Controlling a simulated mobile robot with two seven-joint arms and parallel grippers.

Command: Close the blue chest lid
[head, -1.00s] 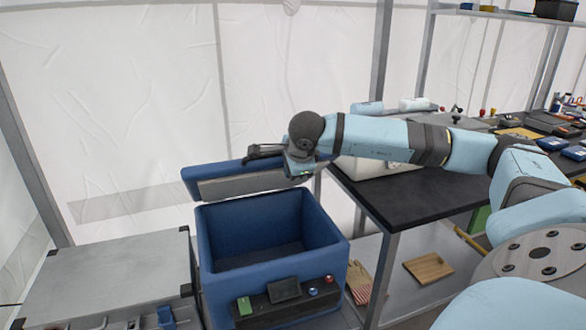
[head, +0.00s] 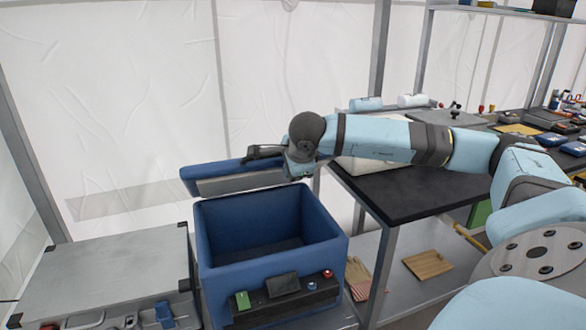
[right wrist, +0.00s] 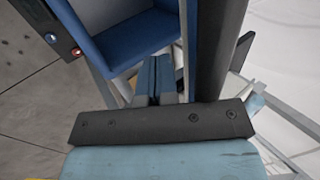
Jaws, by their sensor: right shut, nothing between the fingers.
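The blue chest (head: 270,235) stands open, its empty inside showing in the head view. Its blue lid (head: 228,173) is raised behind the opening, with its grey inner face turned to the front. My right gripper (head: 252,155) is shut and empty at the lid's upper right edge; I cannot tell whether it touches the lid. In the right wrist view the gripper's fingers (right wrist: 155,80) are together, with part of the chest (right wrist: 130,40) at the upper left. My left gripper is not in view.
A grey case (head: 110,265) stands left of the chest. A dark-topped table (head: 410,195) is close on the right, with a wooden board (head: 427,264) and gloves (head: 357,275) on its lower shelf. White tent walls (head: 110,110) rise behind.

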